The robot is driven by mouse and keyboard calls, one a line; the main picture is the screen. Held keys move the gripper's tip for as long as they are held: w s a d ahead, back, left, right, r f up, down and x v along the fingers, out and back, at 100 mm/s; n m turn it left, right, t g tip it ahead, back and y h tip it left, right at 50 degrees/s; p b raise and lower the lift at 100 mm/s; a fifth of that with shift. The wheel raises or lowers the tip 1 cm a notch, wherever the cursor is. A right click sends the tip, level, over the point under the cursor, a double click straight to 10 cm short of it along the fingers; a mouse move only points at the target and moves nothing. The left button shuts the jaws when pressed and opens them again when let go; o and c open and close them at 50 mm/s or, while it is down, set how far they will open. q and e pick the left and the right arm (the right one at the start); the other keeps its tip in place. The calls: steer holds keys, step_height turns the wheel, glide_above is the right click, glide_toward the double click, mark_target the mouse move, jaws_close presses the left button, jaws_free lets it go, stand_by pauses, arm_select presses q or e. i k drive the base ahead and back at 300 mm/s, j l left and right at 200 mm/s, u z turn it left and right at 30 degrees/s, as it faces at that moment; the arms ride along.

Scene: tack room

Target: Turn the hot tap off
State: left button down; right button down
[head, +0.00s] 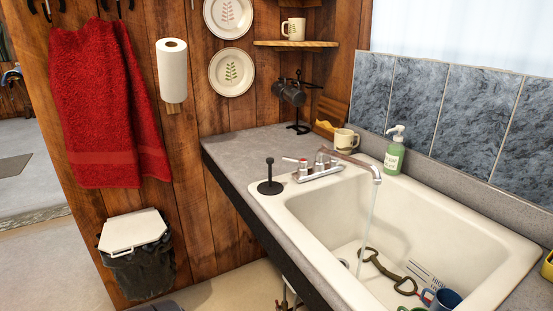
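The chrome tap (320,172) sits on the back left rim of the white sink (420,205). Its spout (352,160) reaches right over the basin, and a thin stream of water (367,225) falls from it. The tap's left handle (292,160) carries a small red mark and points out to the left. A second handle (322,157) stands by the spout's base; I cannot make out a colour mark on it. Neither of my grippers shows in the head view.
A black knobbed stand (269,177) is left of the tap. A mug (346,141) and green soap bottle (394,152) stand behind it. A metal bit (386,267) and blue cup (446,300) lie in the basin. The grey counter (250,145) is clear at left.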

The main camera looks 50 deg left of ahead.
mark_target(302, 164)
steer(key=u, duration=1.6)
steer(key=i+u, duration=0.1)
steer(key=u, duration=0.15)
